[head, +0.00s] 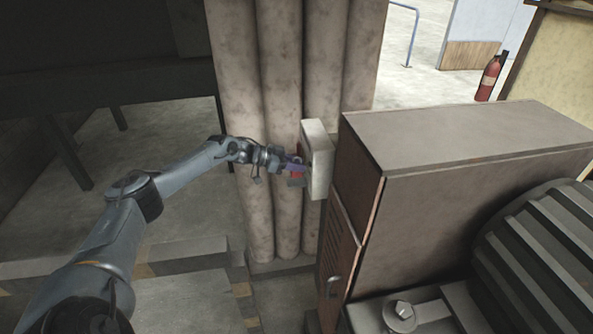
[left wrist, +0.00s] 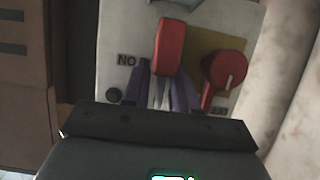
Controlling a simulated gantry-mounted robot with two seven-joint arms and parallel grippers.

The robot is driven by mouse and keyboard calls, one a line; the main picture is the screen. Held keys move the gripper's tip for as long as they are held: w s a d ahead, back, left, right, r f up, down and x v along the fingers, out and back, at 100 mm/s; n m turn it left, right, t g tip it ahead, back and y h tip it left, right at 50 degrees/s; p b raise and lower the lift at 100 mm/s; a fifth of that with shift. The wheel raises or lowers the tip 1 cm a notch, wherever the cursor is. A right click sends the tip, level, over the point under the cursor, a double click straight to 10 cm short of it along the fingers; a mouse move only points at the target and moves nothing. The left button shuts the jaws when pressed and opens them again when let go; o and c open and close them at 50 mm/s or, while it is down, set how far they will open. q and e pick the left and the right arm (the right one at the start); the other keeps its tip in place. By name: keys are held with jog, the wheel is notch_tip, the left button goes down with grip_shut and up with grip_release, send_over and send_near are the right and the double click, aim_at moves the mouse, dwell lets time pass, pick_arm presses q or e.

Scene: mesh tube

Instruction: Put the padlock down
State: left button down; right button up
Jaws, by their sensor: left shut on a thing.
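My left gripper (head: 293,163) is shut on the red padlock (head: 297,175), which hangs below the purple fingers in front of the pale switch box (head: 318,165). The left wrist view looks upside down, with inverted lettering on the box. There the padlock's red body (left wrist: 171,45) extends past the fingers of the left gripper (left wrist: 160,95), with grey metal between them. A round red switch knob (left wrist: 225,70) with a white mark sits beside the padlock on the panel. Whether the padlock touches the box is unclear. My right gripper is not in view.
A large brown cabinet (head: 460,140) stands right of the box, and thick vertical pipes (head: 280,80) stand behind it. A ribbed dark machine (head: 540,245) fills the lower right. A fire extinguisher (head: 488,78) stands far back. Open floor (head: 180,190) shows left of the pipes.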

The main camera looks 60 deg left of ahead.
pick_arm(q)
jog(key=shift+f, duration=1.25)
jog(key=shift+f, duration=0.2)
jog(key=c, duration=0.9)
grip_release()
